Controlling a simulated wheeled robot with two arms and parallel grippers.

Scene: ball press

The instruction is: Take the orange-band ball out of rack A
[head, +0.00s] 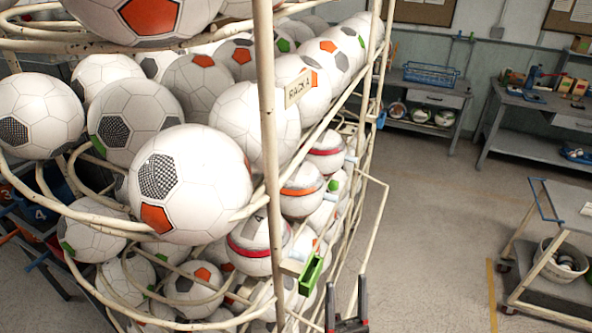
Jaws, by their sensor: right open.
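The orange-band ball (302,190) is white with an orange stripe and sits in a column of banded balls on the right side of the tall cream wire rack (270,130). A red-band ball (327,152) is above and behind it, and another red-band ball (258,243) is below and in front. A tag reading "RACK" (298,88) hangs on the rack; its letter is hard to read. My right gripper (346,312) is at the bottom edge, its two dark fingers apart and nothing seen between them, well below the orange-band ball. My left gripper is not in view.
Several large white balls (190,184) fill the rack at left. A green holder (311,275) and cream rails stand between my right gripper and the banded balls. The floor (430,230) to the right is open. A cart (555,260) and grey workbenches (540,115) stand beyond.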

